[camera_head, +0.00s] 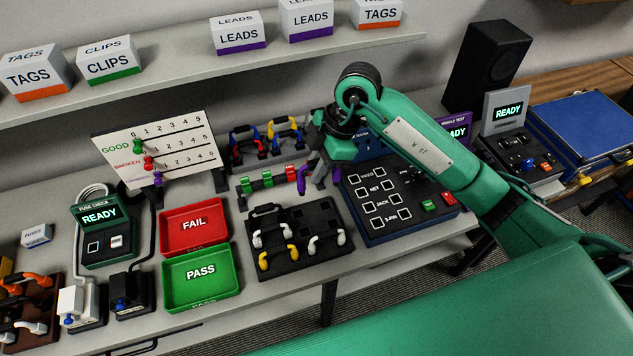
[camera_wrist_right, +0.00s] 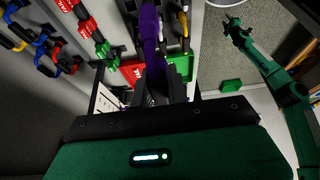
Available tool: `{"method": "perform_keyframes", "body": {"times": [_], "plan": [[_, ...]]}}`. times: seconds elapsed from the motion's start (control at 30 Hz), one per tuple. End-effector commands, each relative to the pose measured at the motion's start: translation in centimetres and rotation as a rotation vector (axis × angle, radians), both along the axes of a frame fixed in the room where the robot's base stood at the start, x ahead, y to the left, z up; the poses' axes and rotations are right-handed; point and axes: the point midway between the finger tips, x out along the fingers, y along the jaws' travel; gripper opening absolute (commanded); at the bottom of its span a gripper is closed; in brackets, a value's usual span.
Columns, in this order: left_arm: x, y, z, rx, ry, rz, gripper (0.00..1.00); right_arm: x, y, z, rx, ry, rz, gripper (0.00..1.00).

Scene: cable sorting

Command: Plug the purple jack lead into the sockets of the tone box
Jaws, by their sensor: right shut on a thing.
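My right gripper (camera_head: 318,178) is shut on the purple jack lead (camera_head: 304,179), above the bench behind the black cable tray. In the right wrist view the purple lead (camera_wrist_right: 149,28) stands out from between the dark fingers (camera_wrist_right: 157,88). The lead's far end and plugs are partly hidden. A blue panel box (camera_head: 378,222) with JACK, NET and 3-PIN labels stands just right of the gripper. A grey READY unit (camera_head: 524,152) with knobs stands further right. I cannot tell which is the tone box. A green arm (camera_wrist_right: 265,65) shows at the right of the wrist view; its jaws are unclear.
The black tray (camera_head: 290,262) holds white, yellow and black leads. A rack of green and red pieces (camera_head: 268,183) and hanging coloured leads (camera_head: 265,135) are close left of the gripper. Red FAIL (camera_head: 194,252) and green PASS (camera_head: 166,286) trays look empty.

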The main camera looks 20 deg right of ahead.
Motion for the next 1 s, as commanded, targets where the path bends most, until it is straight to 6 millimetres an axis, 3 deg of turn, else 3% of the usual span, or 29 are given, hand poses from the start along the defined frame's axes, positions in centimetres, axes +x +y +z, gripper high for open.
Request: {"method": "perform_keyframes", "body": {"times": [0.53,0.87,1.0], "plan": [[0.0,0.0,2.7,0.0,0.0,0.0,0.36,0.0,0.0,3.6,0.0,-0.001,0.001,0.0],[0.0,0.0,2.6,0.0,0.0,-0.001,0.36,0.0,0.0,3.5,0.001,0.0,0.0,0.0],[0.3,0.0,2.3,-0.001,-0.003,-0.001,0.36,-0.2,-0.1,2.1,0.007,0.005,-0.033,0.0]]}}
